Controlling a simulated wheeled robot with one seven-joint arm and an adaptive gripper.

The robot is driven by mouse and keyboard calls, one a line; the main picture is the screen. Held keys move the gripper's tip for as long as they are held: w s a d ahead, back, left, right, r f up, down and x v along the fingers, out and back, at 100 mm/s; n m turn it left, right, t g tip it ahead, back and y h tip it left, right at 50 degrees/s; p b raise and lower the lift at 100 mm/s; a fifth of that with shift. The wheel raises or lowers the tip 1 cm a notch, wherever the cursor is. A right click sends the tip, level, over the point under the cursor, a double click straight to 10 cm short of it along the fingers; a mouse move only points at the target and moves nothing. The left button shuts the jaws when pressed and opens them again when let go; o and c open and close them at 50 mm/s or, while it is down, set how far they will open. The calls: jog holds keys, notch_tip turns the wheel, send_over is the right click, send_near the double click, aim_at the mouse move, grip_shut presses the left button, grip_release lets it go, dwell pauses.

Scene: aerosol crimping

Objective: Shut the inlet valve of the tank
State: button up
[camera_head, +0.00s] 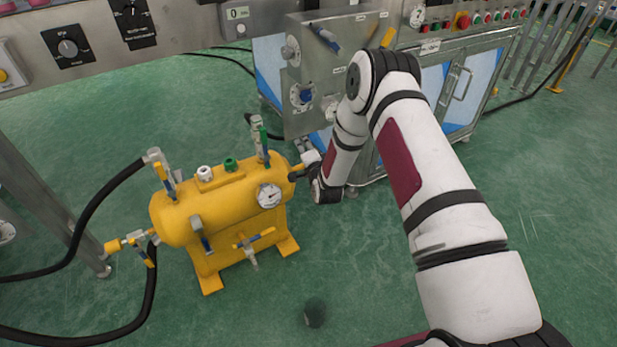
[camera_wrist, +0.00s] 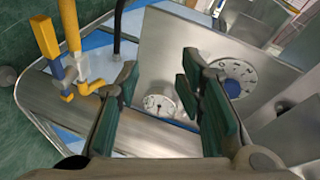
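The yellow tank (camera_head: 226,205) stands on the green floor at the left in the head view, with a round gauge (camera_head: 269,195) on its front. A valve with a yellow and blue handle (camera_head: 165,182) is at its upper left, by a black hose. A smaller hose valve (camera_head: 145,250) is at the lower left, and a valve with a green and blue handle (camera_head: 264,147) is on top at the right. No label shows which is the inlet. My gripper (camera_head: 300,170) is beside the tank's right end. In the wrist view, my gripper (camera_wrist: 163,95) has its fingers apart with nothing between them.
A steel cabinet (camera_head: 318,75) with dials and handles stands behind the tank; its blue-knobbed dial (camera_wrist: 232,92) also shows in the wrist view. Black hoses (camera_head: 85,215) run along the left. A metal post (camera_head: 45,205) stands at left. The floor in front is mostly clear.

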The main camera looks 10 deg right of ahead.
jog(key=s+d+f+m+t+h+b, duration=0.1)
jog(key=s+f+m, duration=0.1)
jog(key=s+f, duration=0.45)
jog(key=s+f+m+t+h, duration=0.1)
jog(key=s+f+m, duration=0.2)
jog(key=f, duration=0.6)
jog(key=w+b, duration=0.2)
jog(key=w, duration=0.2)
jog(key=w+b, duration=0.2)
jog(key=w, duration=0.3)
jog(key=w+d+b, duration=0.1)
jog(key=w+b, duration=0.1)
jog(key=w, duration=0.3)
jog(key=shift+d, duration=0.1)
grip_shut()
